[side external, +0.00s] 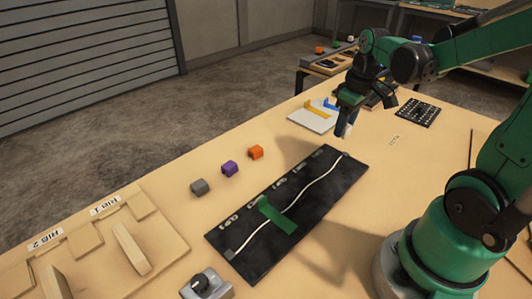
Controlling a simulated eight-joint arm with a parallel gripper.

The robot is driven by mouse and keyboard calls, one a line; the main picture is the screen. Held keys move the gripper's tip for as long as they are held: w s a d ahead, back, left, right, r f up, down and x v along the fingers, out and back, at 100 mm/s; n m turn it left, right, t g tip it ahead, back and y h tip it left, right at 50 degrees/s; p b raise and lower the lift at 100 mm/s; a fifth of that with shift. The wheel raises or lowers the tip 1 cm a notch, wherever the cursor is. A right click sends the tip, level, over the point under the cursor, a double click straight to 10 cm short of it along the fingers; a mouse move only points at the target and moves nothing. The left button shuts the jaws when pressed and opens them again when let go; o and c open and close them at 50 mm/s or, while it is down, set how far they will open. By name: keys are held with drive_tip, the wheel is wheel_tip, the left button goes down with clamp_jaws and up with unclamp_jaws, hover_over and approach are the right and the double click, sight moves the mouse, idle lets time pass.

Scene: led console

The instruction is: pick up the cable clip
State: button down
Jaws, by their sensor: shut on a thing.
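My gripper (344,134) points down above the far right end of the black board, apart from it. It is shut on a small pale piece (348,130) between its fingertips. The piece is too small and too covered by the fingers to tell whether it is the cable clip. A white cable (318,184) runs along the black board (262,262), and a green strip (278,216) lies across the cable. No other thing is clearly a cable clip.
Grey (199,187), purple (230,168) and orange (256,152) blocks stand in a row left of the board. A knob box (206,286) and a wooden rack (132,248) are in front. Behind my gripper lie a white plate (308,120) and a dark grid panel (417,112).

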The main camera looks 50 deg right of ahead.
wheel_tip(320, 180, up, 16)
idle(0.7)
